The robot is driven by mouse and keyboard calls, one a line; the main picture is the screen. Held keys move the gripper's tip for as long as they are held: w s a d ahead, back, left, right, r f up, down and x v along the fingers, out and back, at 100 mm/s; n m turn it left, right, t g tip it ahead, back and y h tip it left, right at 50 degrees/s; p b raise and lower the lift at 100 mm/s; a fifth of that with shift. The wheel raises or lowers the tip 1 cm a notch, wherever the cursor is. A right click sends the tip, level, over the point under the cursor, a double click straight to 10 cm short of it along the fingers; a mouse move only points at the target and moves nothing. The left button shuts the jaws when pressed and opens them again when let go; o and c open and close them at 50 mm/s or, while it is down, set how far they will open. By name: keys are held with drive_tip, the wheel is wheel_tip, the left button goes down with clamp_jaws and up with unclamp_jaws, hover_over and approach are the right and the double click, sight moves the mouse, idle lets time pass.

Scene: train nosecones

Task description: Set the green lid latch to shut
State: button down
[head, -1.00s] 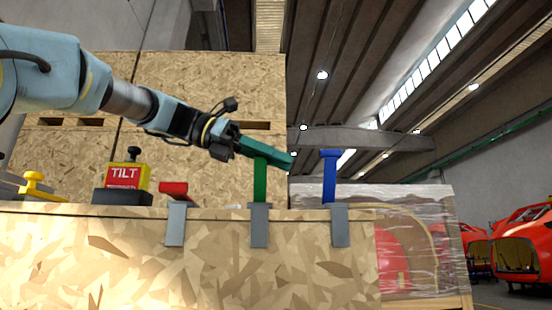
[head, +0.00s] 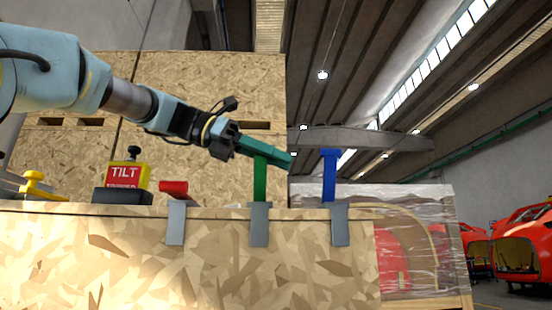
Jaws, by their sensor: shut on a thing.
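The green lid latch (head: 260,184) stands upright in its grey bracket at the top edge of the wooden crate (head: 120,255). My gripper (head: 282,160) reaches in from the left, tilted slightly down to the right. Its long teal-green fingers cross the top of the green latch and are shut on it. The fingers hide most of the latch's top end, and their tips extend past it to the right.
A red latch (head: 174,187) lies low to the left. A blue latch (head: 329,178) stands upright to the right, close to my fingertips. A yellow TILT box (head: 128,175) and a yellow knob (head: 33,180) are farther left. A large wooden crate (head: 205,85) rises behind.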

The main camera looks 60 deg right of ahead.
drive_tip(key=shift+s+a+f+m+h+b, duration=0.2)
drive_tip(key=shift+a+f+m+b, duration=0.15)
drive_tip(key=shift+b, duration=0.75)
drive_tip(key=shift+s+a+f+m+h+b, duration=0.2)
drive_tip(key=shift+f+b, duration=0.25)
drive_tip(key=shift+b, duration=0.65)
wheel_tip(320, 180, down, 5)
drive_tip(key=s+a+m+t+h+b, duration=0.2)
drive_tip(key=m+b, duration=0.4)
drive_tip(key=b, duration=1.1)
drive_tip(key=shift+a+h, duration=0.3)
drive_tip(key=shift+h, duration=0.5)
drive_tip(key=shift+m, duration=0.25)
drive_tip(key=c, duration=0.8)
unclamp_jaws()
drive_tip(key=shift+o, duration=0.2)
wheel_tip(320, 180, up, 10)
drive_tip(key=p, duration=0.7)
